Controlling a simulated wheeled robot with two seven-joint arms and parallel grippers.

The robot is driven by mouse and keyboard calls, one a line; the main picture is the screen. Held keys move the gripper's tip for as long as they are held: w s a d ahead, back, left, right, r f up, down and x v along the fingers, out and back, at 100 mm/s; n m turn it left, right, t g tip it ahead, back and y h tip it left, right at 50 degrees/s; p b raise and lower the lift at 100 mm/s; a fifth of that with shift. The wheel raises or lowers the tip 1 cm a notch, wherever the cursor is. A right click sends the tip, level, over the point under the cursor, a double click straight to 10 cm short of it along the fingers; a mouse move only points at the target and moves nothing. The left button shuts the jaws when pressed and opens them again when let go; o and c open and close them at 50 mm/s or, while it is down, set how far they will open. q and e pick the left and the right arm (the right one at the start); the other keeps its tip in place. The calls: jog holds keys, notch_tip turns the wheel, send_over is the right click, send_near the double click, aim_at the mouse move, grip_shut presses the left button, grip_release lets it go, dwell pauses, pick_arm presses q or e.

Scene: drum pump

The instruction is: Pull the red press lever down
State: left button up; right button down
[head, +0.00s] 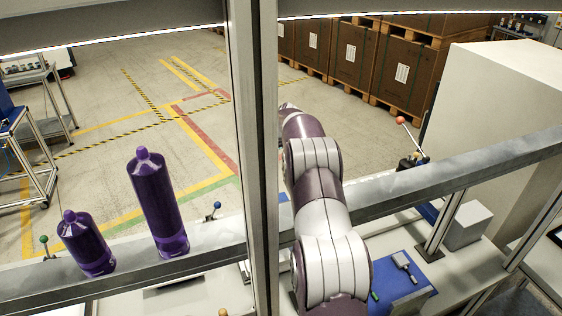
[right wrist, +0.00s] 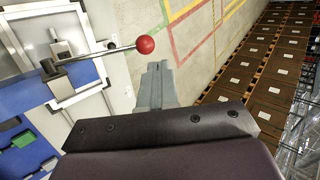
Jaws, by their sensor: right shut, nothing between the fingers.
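The red press lever shows in the head view as a red ball knob (head: 400,120) on a thin rod, tilted up and to the left from its dark base behind the metal rail. In the right wrist view the red knob (right wrist: 145,44) sits at the end of a metal rod that runs left to its mount. My right gripper (right wrist: 157,66) is shut and empty, its fingertips just below the knob in that picture. I cannot tell whether they touch it. In the head view my right arm rises at centre, its gripper not discernible. My left gripper is not in view.
A metal rail (head: 390,190) and upright post (head: 252,130) cross the head view. Two purple bottles (head: 158,203) (head: 84,243) stand at left. Blue-knobbed (head: 217,205) and green-knobbed (head: 43,239) levers show nearby. A pale cabinet (head: 490,110) stands right of the lever; boxes stand behind.

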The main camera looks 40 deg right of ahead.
jog(key=shift+w+d+f+p, duration=0.15)
jog(key=shift+w+f+p, duration=0.15)
jog(key=shift+w, duration=0.25)
jog(key=b+v, duration=0.7)
jog(key=v, duration=0.5)
jog(key=shift+s+r, duration=0.2)
jog(key=shift+r, duration=0.1)
